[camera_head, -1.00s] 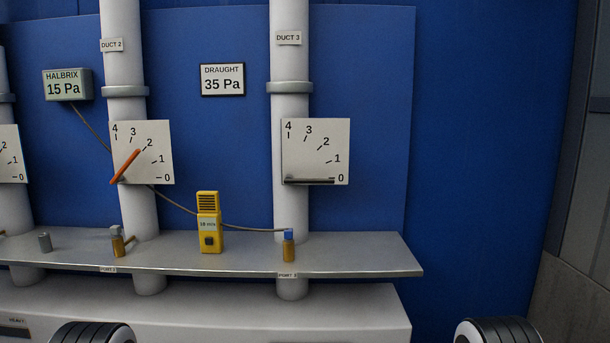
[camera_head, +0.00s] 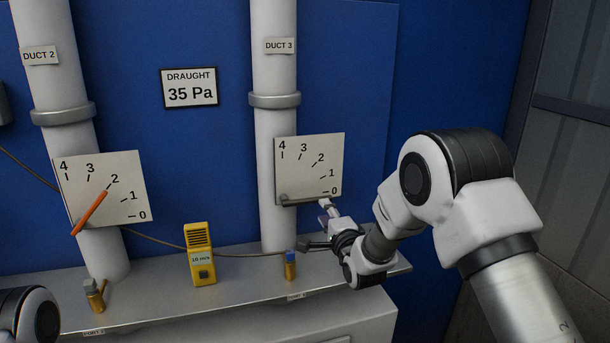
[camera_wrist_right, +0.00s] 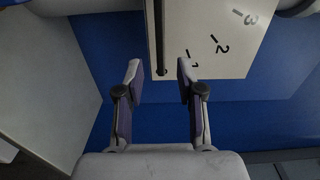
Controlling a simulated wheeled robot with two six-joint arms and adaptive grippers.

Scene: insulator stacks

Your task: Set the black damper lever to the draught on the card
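The black damper lever (camera_head: 300,200) lies level along the bottom of the duct 3 dial plate (camera_head: 310,160), pointing at 0. The draught card (camera_head: 189,88) on the blue wall reads 35 Pa. My right gripper (camera_head: 316,226) is open and empty, just below and in front of the lever's free end. In the right wrist view, the lever (camera_wrist_right: 161,45) ends roughly between the two open fingertips (camera_wrist_right: 159,72), with gaps on both sides; I see no contact. My left gripper is out of view.
Duct 2 has a similar dial (camera_head: 125,165) with an orange lever (camera_head: 90,212) pointing near 2. A yellow meter (camera_head: 199,255) and a blue-topped brass port (camera_head: 290,265) stand on the grey shelf (camera_head: 230,290). A cable runs behind the meter.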

